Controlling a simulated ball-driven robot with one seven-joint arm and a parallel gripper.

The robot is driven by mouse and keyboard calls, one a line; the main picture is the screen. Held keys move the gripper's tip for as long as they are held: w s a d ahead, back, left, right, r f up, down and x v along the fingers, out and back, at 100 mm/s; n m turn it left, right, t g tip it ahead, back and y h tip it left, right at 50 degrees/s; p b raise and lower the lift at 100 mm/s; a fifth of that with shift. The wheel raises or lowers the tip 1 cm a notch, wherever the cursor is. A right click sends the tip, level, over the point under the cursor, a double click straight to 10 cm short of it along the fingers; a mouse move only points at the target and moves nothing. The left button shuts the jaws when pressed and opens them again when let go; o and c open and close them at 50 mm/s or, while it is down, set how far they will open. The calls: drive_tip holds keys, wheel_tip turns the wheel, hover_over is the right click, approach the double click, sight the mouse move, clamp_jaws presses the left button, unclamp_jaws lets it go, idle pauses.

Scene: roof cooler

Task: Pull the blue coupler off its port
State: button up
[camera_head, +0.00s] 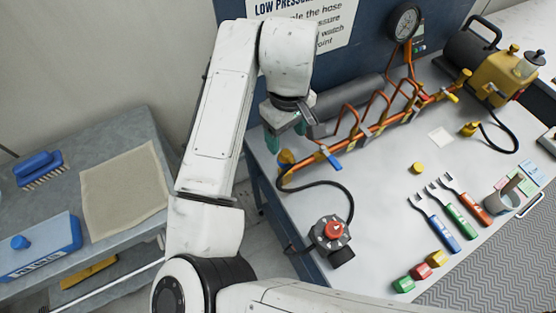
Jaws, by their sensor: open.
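A small blue part (331,161) sits at the near left end of the orange copper pipe manifold (372,128). It looks like a lever or fitting, and I cannot tell whether it is the blue coupler. I see no other clear blue coupler on a port. A yellow fitting (285,158) with a black hose is at the manifold's left end, just below my gripper. My gripper (286,135) points down with teal fingertips, open, above and left of the blue part, apart from it. I see nothing between the fingers, though the arm partly hides that area.
A black device with a red knob (333,230) stands at the table's front left. A yellow pump (492,70) and gauge (404,22) stand behind. The middle tabletop is mostly clear.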

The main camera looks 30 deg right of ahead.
sight(286, 152)
drive_tip(key=shift+f, duration=0.1)
idle(0.3)
wheel_tip(286, 152, down, 9)
drive_tip(key=b, duration=0.6)
drive_tip(key=shift+b, duration=0.3)
drive_tip(key=shift+r+p, duration=0.2)
drive_tip(key=shift+p, duration=0.5)
idle(0.7)
drive_tip(key=shift+c, duration=0.5)
clamp_jaws()
idle(0.3)
drive_tip(key=shift+r+p, duration=2.85)
drive_tip(key=shift+r, duration=0.1)
